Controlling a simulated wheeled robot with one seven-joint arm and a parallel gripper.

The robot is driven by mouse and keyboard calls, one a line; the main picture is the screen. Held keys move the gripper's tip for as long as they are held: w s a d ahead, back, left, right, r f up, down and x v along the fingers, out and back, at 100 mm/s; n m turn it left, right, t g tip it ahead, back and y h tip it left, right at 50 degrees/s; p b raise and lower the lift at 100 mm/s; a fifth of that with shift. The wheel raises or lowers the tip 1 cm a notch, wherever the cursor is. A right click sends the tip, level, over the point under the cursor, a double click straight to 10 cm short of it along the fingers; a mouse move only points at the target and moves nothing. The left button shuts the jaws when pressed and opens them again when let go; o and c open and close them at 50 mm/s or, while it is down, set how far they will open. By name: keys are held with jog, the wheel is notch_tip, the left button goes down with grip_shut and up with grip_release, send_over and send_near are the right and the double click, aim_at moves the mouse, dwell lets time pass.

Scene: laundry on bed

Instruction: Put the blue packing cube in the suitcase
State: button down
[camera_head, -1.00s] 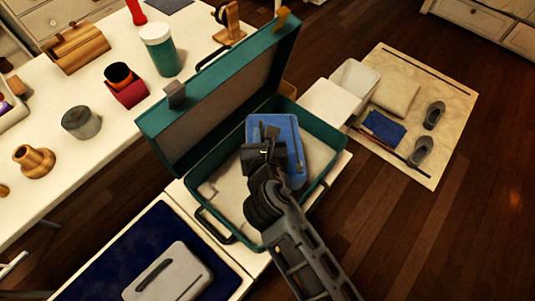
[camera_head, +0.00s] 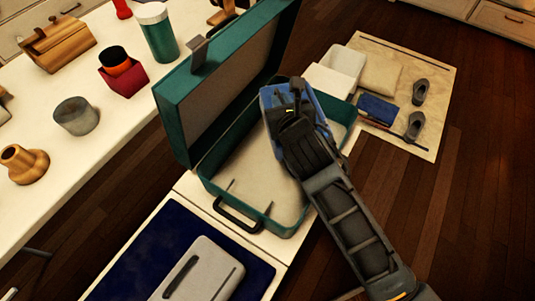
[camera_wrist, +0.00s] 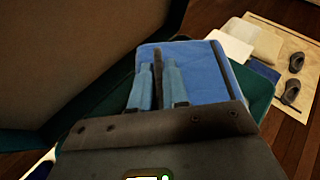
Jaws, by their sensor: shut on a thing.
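The blue packing cube (camera_head: 318,108) is at the far right part of the open teal suitcase (camera_head: 262,222), partly hidden by my arm in the head view. In the wrist view the blue cube (camera_wrist: 208,68) lies beyond my gripper (camera_wrist: 158,72), over the suitcase's teal edge. My gripper (camera_head: 296,92) is shut on the cube. Whether the cube touches the suitcase floor cannot be told. The suitcase's near-left inside is bare, and its lid (camera_head: 225,85) stands open at the left.
A grey case (camera_head: 203,270) lies on a dark blue mat in front. A floor mat (camera_head: 435,75) with shoes and white bins is at the right.

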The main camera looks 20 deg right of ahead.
notch_tip(320, 180, down, 16)
jog(key=b, duration=0.6)
jog(key=c, duration=1.1)
grip_release()
jog(key=shift+s+a, duration=0.1)
jog(key=p+v, duration=0.2)
jog(key=v, duration=1)
